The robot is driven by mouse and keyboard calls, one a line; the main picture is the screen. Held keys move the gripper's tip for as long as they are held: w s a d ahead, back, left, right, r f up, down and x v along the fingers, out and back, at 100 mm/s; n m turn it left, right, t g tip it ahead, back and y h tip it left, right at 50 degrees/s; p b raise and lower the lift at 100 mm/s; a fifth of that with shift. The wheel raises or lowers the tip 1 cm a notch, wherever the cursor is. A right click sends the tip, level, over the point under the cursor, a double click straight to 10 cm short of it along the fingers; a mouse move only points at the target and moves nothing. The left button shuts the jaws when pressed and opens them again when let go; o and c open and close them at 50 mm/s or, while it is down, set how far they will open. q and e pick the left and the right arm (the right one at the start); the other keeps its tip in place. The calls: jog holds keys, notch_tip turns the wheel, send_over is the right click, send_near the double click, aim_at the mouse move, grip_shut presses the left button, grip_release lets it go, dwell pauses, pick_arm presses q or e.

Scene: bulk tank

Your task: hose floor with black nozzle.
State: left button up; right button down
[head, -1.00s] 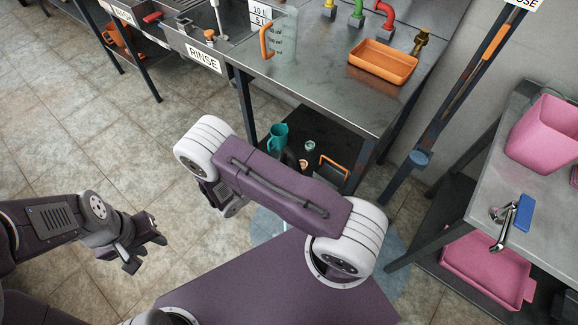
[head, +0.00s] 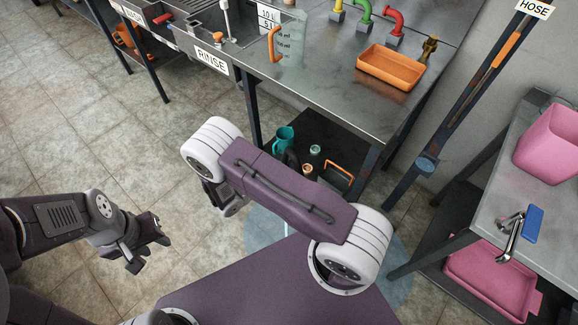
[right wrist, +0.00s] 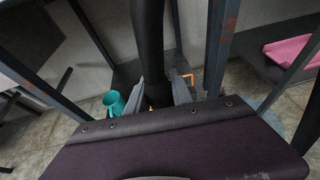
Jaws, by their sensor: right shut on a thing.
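In the right wrist view my right gripper (right wrist: 163,92) is shut on a long black shaft, which I take for the black nozzle (right wrist: 149,45). It runs up out of the top of that view, and its lower end is hidden between the fingers and behind my purple body. In the head view my right arm hides that gripper. My left gripper (head: 150,243) is open and empty above the tiled floor (head: 70,150) at the lower left.
A steel table marked RINSE (head: 325,95) bears a clear jug (head: 291,45) and an orange tray (head: 390,67). A teal jug (head: 284,137) stands on its lower shelf. A HOSE post (head: 470,95) and a side table with a pink bin (head: 550,140) are right. Floor at left is clear.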

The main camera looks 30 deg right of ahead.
jog(key=shift+w, duration=0.1)
dwell(0.5)
jog(key=shift+w+a+b, duration=0.2)
jog(key=shift+w, duration=0.25)
jog(key=shift+w+a+b, duration=0.15)
jog(key=shift+w+a, duration=0.05)
jog(key=shift+w, duration=0.25)
jog(key=shift+a, duration=0.1)
dwell(0.6)
jog(key=s+a, duration=0.3)
jog(key=a, duration=0.4)
jog(key=shift+s+a, duration=0.2)
jog(key=shift+a, duration=0.2)
dwell(0.5)
jog(key=shift+s, duration=0.1)
dwell(1.2)
